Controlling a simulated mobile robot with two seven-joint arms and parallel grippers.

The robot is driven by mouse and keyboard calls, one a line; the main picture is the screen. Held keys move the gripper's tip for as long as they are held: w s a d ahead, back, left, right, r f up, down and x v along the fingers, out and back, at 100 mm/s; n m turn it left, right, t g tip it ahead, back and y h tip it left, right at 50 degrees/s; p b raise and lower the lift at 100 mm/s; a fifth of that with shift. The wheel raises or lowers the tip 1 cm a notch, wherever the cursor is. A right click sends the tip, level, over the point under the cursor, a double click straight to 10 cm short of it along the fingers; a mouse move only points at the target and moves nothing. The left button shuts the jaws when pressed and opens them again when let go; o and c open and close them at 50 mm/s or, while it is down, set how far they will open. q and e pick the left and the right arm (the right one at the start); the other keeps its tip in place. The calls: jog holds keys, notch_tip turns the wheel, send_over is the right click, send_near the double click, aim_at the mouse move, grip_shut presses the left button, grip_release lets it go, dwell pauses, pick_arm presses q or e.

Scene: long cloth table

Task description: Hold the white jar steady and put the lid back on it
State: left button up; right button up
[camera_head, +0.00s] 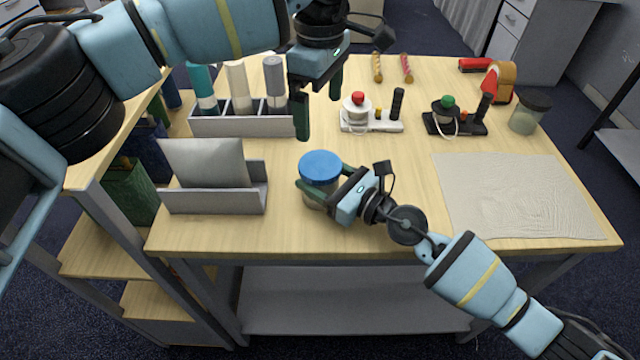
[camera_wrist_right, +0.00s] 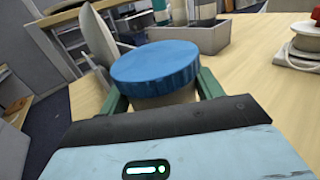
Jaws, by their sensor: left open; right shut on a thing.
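The jar (camera_head: 316,202) stands upright near the front middle of the table, its pale body mostly hidden by my right gripper. The blue lid (camera_head: 320,166) sits on top of the jar and looks level; whether it is screwed tight cannot be told. My right gripper (camera_head: 321,184) is shut around the jar body below the lid. The right wrist view shows the lid (camera_wrist_right: 155,66) and a strip of jar body (camera_wrist_right: 165,98) between the green fingers. My left gripper (camera_head: 320,108) is open and empty, pointing down above the table, behind the lid.
A grey holder (camera_head: 218,200) stands left of the jar, with a grey bin (camera_head: 243,126) of bottles behind it. Two small devices (camera_head: 372,122) (camera_head: 455,125) and a dark-lidded jar (camera_head: 530,112) stand toward the right. A beige cloth (camera_head: 520,195) lies front right.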

aim_at(336, 185)
jog(key=o, duration=2)
jog(key=shift+c, duration=0.2)
jog(key=v, duration=0.6)
jog(key=shift+s+d+f, duration=0.1)
jog(key=shift+s+d, duration=0.05)
jog(key=shift+d, duration=0.1)
jog(key=shift+s+d, duration=0.4)
jog(key=shift+d, duration=0.05)
pick_arm(q)
jog(key=shift+f, duration=0.4)
